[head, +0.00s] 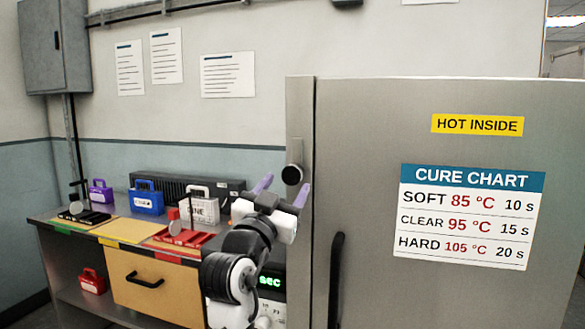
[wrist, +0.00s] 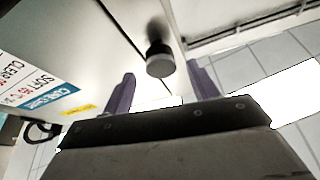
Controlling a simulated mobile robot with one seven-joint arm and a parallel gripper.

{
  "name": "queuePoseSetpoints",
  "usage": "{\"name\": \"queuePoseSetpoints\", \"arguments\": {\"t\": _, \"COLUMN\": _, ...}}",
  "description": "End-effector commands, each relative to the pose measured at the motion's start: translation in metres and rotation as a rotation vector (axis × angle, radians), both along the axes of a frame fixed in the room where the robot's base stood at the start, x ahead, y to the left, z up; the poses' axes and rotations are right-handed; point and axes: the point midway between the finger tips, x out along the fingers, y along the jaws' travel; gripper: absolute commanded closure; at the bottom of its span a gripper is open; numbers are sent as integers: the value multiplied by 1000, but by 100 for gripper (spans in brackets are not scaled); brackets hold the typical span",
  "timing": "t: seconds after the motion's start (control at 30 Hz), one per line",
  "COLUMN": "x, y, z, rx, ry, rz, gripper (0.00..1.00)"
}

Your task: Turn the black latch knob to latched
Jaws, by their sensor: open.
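The black latch knob (head: 292,174) sits on the metal strip at the left edge of the large grey cabinet door (head: 380,120). In the wrist view the knob (wrist: 160,60) shows as a dark cylinder beyond the fingertips and between their lines. My gripper (head: 282,188) is open, with its two purple fingers spread just left of and right of the knob in the head view. In the wrist view my gripper (wrist: 162,78) is empty and appears apart from the knob. I cannot make out a mark showing the knob's turn.
A black door handle (head: 336,280) stands right of my arm. A workbench on the left holds a blue case (head: 146,198), a white case (head: 199,206), a purple case (head: 100,191) and red fixtures (head: 180,238). A green-lit display (head: 270,282) is behind my arm.

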Motion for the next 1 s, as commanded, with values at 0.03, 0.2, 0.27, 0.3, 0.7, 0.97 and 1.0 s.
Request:
{"name": "queuePoseSetpoints", "arguments": {"t": 0.03, "x": 9, "y": -5, "z": 7, "rx": 0, "ry": 2, "rz": -3, "gripper": 41}}
{"name": "queuePoseSetpoints", "arguments": {"t": 0.2, "x": 31, "y": -13, "z": 16, "rx": 0, "ry": 0, "rz": -1, "gripper": 41}}
{"name": "queuePoseSetpoints", "arguments": {"t": 0.27, "x": 36, "y": -15, "z": 18, "rx": 0, "ry": 0, "rz": -1, "gripper": 41}}
{"name": "queuePoseSetpoints", "arguments": {"t": 0.3, "x": 39, "y": -16, "z": 18, "rx": 0, "ry": 0, "rz": -1, "gripper": 41}}
{"name": "queuePoseSetpoints", "arguments": {"t": 0.7, "x": 43, "y": -18, "z": 19, "rx": -1, "ry": -1, "rz": 1, "gripper": 43}}
{"name": "queuePoseSetpoints", "arguments": {"t": 0.97, "x": 43, "y": -18, "z": 19, "rx": -1, "ry": -1, "rz": 1, "gripper": 77}}
{"name": "queuePoseSetpoints", "arguments": {"t": 1.0, "x": 43, "y": -18, "z": 19, "rx": -1, "ry": -1, "rz": 1, "gripper": 83}}
